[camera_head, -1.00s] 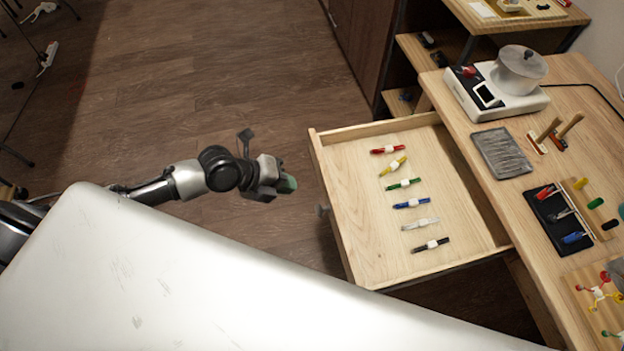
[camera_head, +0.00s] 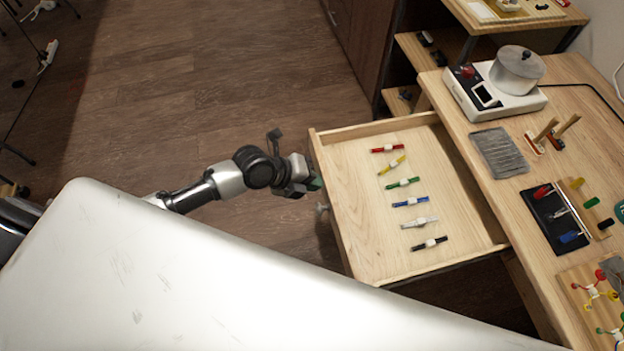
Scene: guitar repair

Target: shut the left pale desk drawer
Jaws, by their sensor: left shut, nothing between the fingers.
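The pale wooden desk drawer (camera_head: 350,200) is pulled well out from the desk (camera_head: 500,205). It holds a row of coloured marker-like items (camera_head: 404,183) in red, yellow, green, blue, white and black. Its round grey knob (camera_head: 321,208) is on the front, facing left. My left gripper (camera_head: 314,184) is shut and empty, just left of the drawer front and a little above the knob in the picture. I cannot tell whether its green tip touches the front. My right gripper does not show.
On the desk stand a white device with a metal pot (camera_head: 517,70), a grey ribbed tray (camera_head: 499,153) and a black tool holder (camera_head: 554,222). Dark wooden floor (camera_head: 210,90) lies open left of the drawer. My white body covers the lower left.

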